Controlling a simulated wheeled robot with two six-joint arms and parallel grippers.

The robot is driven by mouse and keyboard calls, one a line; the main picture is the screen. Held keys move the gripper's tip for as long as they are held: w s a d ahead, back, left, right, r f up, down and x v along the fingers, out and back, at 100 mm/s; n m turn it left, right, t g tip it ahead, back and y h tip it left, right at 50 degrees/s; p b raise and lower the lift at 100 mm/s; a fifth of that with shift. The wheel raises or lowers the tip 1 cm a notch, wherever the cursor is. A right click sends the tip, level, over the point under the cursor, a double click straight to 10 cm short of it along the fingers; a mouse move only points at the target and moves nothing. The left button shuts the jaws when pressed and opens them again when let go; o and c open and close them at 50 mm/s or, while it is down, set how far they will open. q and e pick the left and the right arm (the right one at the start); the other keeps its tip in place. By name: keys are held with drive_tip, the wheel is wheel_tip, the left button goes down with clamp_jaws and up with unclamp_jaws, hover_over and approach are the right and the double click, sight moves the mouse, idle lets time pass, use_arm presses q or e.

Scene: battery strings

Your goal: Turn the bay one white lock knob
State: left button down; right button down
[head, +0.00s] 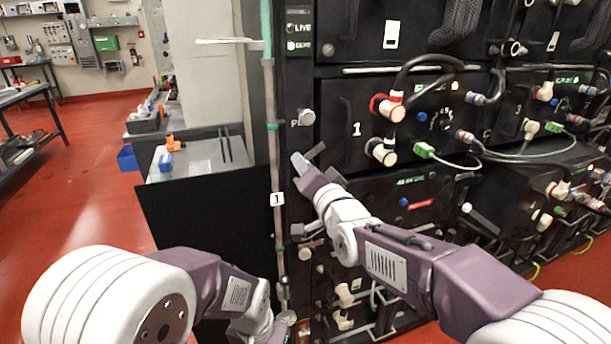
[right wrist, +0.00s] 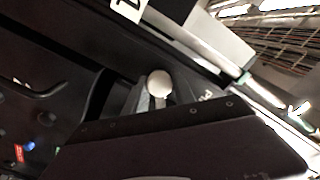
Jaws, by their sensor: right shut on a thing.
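The white lock knob (right wrist: 159,83) shows in the right wrist view as a round white ball on a short stalk, between the fingers of my right gripper (right wrist: 157,102), which is shut on it. In the head view my right gripper (head: 308,159) is at the dark rack post, left of the bay marked 1 (head: 356,129); its fingers hide the grip there. Another white knob (head: 305,117) stands above it on the post, and one more (head: 305,253) lower down. My left gripper (head: 277,326) is low near the bottom edge, and its fingers are not clear.
A vertical pole (head: 271,150) with a white tag runs just left of the post. Cables and red and white connectors (head: 391,106) stick out from the bay front on the right. A small bench (head: 200,160) stands to the left, with open red floor (head: 70,190) beyond.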

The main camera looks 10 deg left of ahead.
drive_tip(key=m+b, duration=0.2)
drive_tip(key=m, duration=0.2)
drive_tip(key=shift+f+b, duration=0.25)
drive_tip(key=shift+b, duration=0.15)
drive_tip(key=shift+r+m+b, duration=0.1)
drive_tip(key=shift+m+b, duration=0.65)
drive_tip(key=shift+m, duration=0.35)
drive_tip(key=c, duration=1.1)
unclamp_jaws()
drive_tip(key=shift+o, duration=0.2)
drive_tip(key=shift+d, duration=0.1)
drive_tip(key=v, duration=0.9)
